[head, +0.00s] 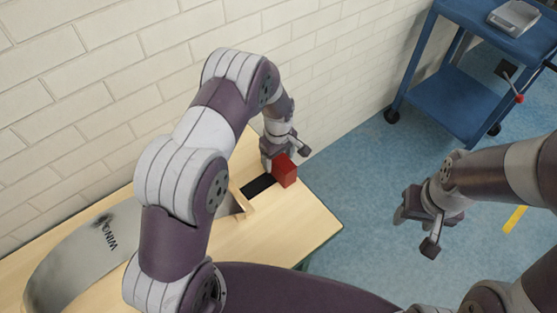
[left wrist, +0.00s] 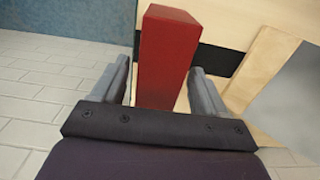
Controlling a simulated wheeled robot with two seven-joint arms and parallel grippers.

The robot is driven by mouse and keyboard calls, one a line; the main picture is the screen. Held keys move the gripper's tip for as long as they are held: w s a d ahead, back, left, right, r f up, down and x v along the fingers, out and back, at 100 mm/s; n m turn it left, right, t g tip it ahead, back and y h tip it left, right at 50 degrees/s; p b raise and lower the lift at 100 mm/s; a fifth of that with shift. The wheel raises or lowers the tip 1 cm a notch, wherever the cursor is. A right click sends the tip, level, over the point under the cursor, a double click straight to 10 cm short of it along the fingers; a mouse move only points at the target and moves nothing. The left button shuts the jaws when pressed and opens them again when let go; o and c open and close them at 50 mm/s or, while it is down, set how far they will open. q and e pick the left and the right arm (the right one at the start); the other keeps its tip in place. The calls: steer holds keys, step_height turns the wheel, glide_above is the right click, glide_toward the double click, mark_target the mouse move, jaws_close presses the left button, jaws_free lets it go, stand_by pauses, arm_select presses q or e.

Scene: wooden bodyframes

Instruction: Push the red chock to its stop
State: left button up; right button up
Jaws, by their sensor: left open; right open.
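The red chock (head: 285,172) is a small upright block on the wooden table (head: 300,222), at the right end of a black strip (head: 259,187). My left gripper (head: 282,152) is at the chock's far side in the head view. In the left wrist view the chock (left wrist: 166,55) stands between the two open fingers (left wrist: 160,90), with a narrow gap at the left finger; contact at the right finger is unclear. A pale wooden piece (head: 240,197) stands at the strip's other end. My right gripper (head: 416,230) is open and empty over the floor.
A grey curved panel with lettering (head: 80,262) lies on the table at left. A white brick wall (head: 110,60) runs behind the table. A blue cart (head: 450,95) stands at the upper right. Blue floor (head: 360,190) is clear between table and cart.

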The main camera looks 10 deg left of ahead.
arm_select(q)
steer(key=shift+f, duration=0.55)
steer(key=shift+w+f, duration=0.1)
steer(key=shift+f, duration=0.25)
steer(key=shift+r, duration=0.1)
steer(key=shift+c, duration=0.3)
jaws_close()
steer(key=shift+s+a, duration=0.15)
steer(key=shift+s, duration=0.05)
steer(key=s+a+p, duration=0.1)
steer(key=s+a, duration=0.1)
steer(key=s+a+p, duration=0.2)
steer(key=s, duration=0.1)
steer(key=s+a+p, duration=0.1)
steer(key=s+a, duration=0.1)
steer(key=s, duration=0.1)
steer(key=shift+r, duration=0.1)
